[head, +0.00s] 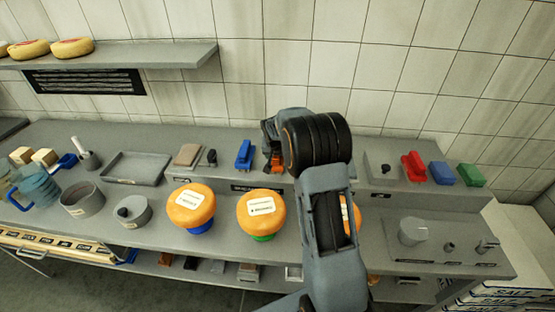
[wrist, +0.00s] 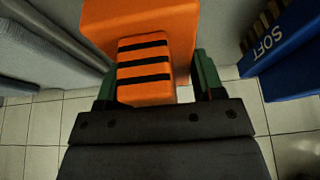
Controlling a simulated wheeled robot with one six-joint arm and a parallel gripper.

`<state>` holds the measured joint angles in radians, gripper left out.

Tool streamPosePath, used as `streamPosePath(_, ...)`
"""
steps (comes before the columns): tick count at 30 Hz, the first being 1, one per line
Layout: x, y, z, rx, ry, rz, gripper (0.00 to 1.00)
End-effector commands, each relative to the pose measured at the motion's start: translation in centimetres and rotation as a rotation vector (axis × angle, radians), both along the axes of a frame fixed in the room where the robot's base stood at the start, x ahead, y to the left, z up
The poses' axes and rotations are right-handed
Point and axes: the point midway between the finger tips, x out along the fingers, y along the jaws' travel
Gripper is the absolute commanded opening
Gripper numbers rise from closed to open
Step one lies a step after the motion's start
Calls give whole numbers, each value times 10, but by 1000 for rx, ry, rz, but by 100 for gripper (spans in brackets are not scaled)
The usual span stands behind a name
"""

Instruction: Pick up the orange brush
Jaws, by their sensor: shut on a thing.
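The orange brush (wrist: 185,22) fills the top middle of the wrist view. Its smaller orange block with black stripes (wrist: 147,88) lies between the two green fingers of my gripper (wrist: 157,82), which is shut on it. In the head view a small part of the orange brush (head: 276,162) shows at the back of the counter, just left of my dark wrist. My arm hides most of it there. I cannot tell whether it is clear of the surface.
A blue brush marked SOFT (wrist: 285,50) is close on the right in the wrist view; it also stands left of my gripper in the head view (head: 244,154). Red (head: 413,168), blue (head: 442,173) and green (head: 470,175) brushes stand right. Orange-topped cheese wheels (head: 191,207) stand in front.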

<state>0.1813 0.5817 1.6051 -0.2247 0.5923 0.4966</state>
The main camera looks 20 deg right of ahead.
Motion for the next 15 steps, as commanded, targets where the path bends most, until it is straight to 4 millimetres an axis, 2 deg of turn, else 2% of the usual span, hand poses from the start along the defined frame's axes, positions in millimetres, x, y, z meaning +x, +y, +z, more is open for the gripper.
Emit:
streamPosePath(9, -1, 0, 0, 0, 2, 1, 33)
streamPosePath(15, -1, 0, 7, 0, 2, 0, 33)
